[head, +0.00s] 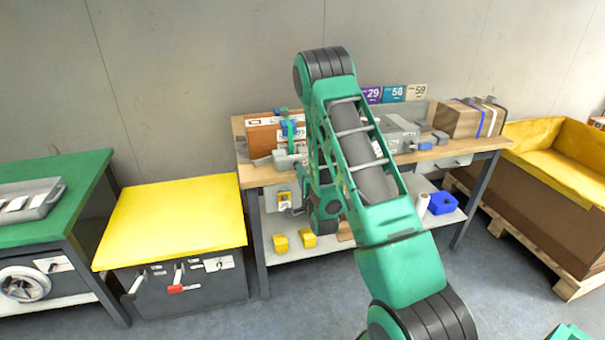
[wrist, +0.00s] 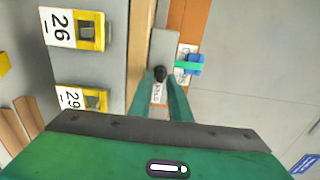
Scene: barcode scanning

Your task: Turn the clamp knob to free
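A small black knob (wrist: 160,73) shows in the wrist view at the end of a grey metal plate (wrist: 162,48). My gripper (wrist: 160,84) has its two green fingers reaching to the knob, one on each side of it. The fingertips are very near the knob; whether they touch it I cannot tell. A white label with dark print lies just below the knob, between the fingers. A blue block with a green strip (wrist: 195,65) sits right of the plate. In the head view my arm hides the gripper and the knob.
The workbench (head: 447,156) holds an orange-brown box (head: 263,138) at left and a cardboard box (head: 465,120) at right. Yellow holders (wrist: 90,30) marked 26 and 29 show at left in the wrist view. A yellow-topped cabinet (head: 175,215) stands left of the bench.

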